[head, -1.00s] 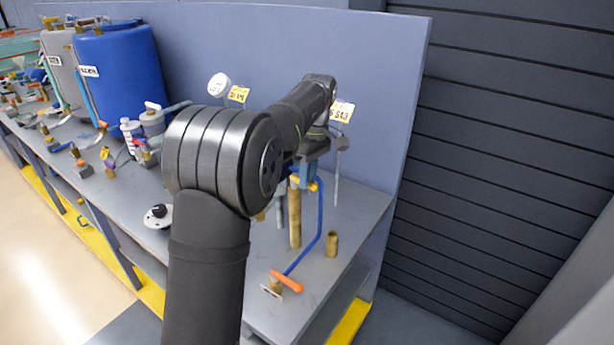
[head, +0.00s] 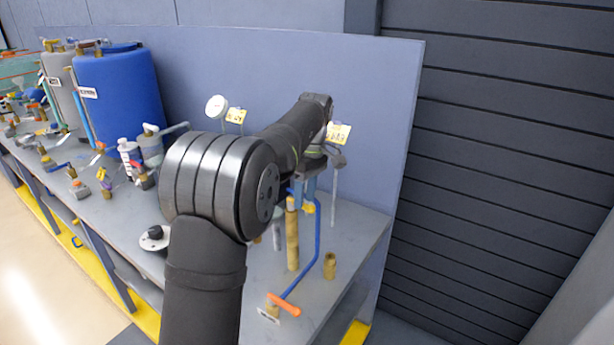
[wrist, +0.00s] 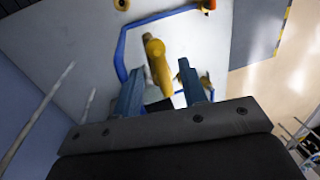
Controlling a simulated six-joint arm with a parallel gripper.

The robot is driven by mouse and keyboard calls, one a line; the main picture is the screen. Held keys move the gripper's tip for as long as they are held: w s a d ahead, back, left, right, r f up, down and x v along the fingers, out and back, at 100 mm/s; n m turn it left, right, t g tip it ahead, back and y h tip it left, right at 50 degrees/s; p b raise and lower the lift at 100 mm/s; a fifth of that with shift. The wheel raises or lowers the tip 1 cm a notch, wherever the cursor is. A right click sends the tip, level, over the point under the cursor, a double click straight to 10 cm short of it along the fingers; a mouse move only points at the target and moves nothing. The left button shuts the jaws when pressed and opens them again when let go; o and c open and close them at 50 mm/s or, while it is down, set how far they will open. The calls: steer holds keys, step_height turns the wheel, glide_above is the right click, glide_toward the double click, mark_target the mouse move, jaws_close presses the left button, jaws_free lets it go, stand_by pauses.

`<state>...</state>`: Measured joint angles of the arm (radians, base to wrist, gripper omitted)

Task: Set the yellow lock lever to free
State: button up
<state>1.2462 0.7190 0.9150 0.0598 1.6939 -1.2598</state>
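My gripper (head: 305,188) hangs over the right end of the bench, largely behind my own arm in the head view. In the wrist view its two blue fingers (wrist: 162,88) stand apart. A yellow-brass rod-like part (wrist: 158,65) shows between and beyond them; I cannot tell whether they touch it. In the head view a small yellow piece (head: 309,208), possibly the lock lever, shows just below the gripper, beside the top of an upright brass pipe (head: 292,240). The lever's shape and setting cannot be made out.
A bent blue pipe (head: 318,260) runs down to an orange-handled valve (head: 284,304). A loose brass fitting (head: 329,265) stands to its right. A round gauge (head: 216,106) and yellow tags (head: 338,132) are near the back panel (head: 380,120). A blue tank (head: 118,95) stands left.

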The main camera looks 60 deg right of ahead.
step_height(320, 180, up, 11)
steer(key=d, duration=0.2)
steer(key=shift+f, duration=0.1)
stand_by(0.7)
steer(key=f, duration=0.4)
steer(key=a+f, duration=0.1)
steer(key=f, duration=0.2)
steer(key=a+f, duration=0.1)
steer(key=f, duration=0.3)
steer(key=shift+a+f, duration=0.15)
steer(key=shift+f, duration=0.2)
steer(key=shift+r, duration=0.1)
step_height(320, 180, up, 12)
steer(key=d, duration=0.2)
steer(key=f, duration=0.4)
steer(key=a+f, duration=0.1)
steer(key=f, duration=0.3)
steer(key=a+f, duration=0.1)
steer(key=f, duration=0.3)
steer(key=shift+f, duration=0.15)
steer(key=shift+a+m+t, duration=0.15)
steer(key=shift+a+m, duration=0.1)
steer(key=shift+m, duration=0.55)
steer(key=shift+a+m+t, duration=0.15)
steer(key=shift+a+m, duration=0.1)
steer(key=shift+m, duration=0.55)
